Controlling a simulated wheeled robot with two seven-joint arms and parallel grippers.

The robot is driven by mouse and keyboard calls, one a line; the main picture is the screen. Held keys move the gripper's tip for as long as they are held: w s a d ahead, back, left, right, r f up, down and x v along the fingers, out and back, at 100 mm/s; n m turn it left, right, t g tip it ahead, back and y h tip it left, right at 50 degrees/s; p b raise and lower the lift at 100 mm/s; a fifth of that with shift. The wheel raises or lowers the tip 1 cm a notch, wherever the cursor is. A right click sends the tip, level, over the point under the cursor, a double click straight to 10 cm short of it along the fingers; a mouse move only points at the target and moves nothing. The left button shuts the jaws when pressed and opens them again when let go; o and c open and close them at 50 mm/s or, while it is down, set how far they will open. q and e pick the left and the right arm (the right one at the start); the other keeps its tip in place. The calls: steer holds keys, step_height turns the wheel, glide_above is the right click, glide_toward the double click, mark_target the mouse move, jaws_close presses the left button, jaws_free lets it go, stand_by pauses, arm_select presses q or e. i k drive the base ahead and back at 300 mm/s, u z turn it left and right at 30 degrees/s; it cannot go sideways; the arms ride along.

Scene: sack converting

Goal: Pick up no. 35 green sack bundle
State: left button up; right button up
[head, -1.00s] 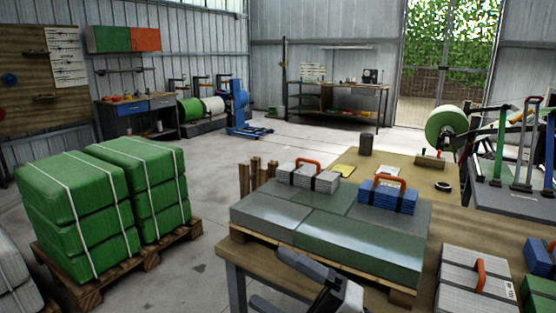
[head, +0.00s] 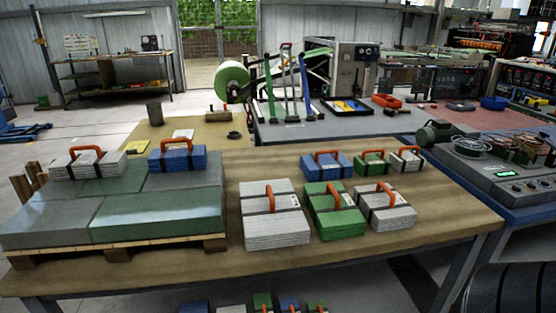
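A larger green sack bundle (head: 335,213) with dark straps and an orange handle lies in the front row on the wooden table (head: 350,257), between two white bundles. A smaller green bundle (head: 371,163) with an orange handle lies in the back row between a blue and a white one. Part of another green bundle (head: 263,302) shows below the table at the bottom edge. The numbers on the labels are too small to read, so I cannot tell which is no. 35. Neither gripper is in view.
A white bundle (head: 274,216) and another white one (head: 385,208) flank the larger green bundle closely. A pallet (head: 120,250) with grey-green stacks, a white bundle (head: 90,163) and a blue bundle (head: 177,158) stands left. Bare tabletop lies along the front edge.

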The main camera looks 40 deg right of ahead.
mark_target(335, 214)
steer(key=z, duration=3.8)
steer(key=i, duration=1.05)
steer(key=u, duration=3.7)
